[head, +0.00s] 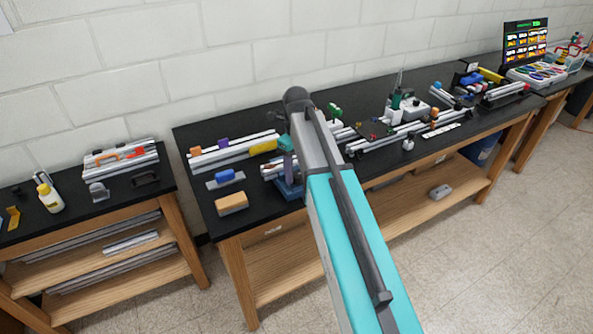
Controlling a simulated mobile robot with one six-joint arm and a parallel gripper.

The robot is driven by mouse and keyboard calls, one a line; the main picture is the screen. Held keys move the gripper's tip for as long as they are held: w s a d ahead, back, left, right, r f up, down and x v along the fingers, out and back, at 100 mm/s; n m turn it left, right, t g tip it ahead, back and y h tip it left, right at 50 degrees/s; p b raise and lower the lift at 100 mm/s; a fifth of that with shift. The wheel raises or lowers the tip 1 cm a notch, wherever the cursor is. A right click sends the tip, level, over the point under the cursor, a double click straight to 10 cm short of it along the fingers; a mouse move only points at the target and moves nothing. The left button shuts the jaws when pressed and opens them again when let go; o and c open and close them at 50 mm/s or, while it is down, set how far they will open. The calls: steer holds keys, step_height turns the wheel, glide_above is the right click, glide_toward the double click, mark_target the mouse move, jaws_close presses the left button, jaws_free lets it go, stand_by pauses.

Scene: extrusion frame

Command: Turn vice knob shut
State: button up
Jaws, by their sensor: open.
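A blue device that looks like the vice (288,188) stands at the front edge of the black bench, just left of my arm. My arm covers part of it. Its knob is too small or hidden to make out, and I cannot tell how far the jaws are apart. My teal and grey arm rises from the bottom of the head view to a dark joint above the bench. A small teal part of my arm shows behind it, above the vice.
The black bench (190,137) carries aluminium extrusions (233,153), a blue block (226,176) and an orange-tan block (232,203) left of the vice. Green-topped tools and rails stand right of my arm. A yellow bottle (49,197) is on the left bench. Floor is clear at right.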

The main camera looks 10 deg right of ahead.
mark_target(297, 174)
step_height(297, 174, up, 13)
steer(key=b, duration=0.3)
steer(key=shift+r, duration=0.2)
stand_by(0.4)
stand_by(0.4)
steer(key=n+b, duration=0.4)
steer(key=n, duration=0.9)
steer(key=shift+s+f+b, duration=0.1)
steer(key=shift+b, duration=0.3)
steer(key=shift+f, duration=0.1)
steer(key=shift+d+f+p, duration=0.1)
steer(key=shift+f+p, duration=1.1)
steer(key=shift+f, duration=5.65)
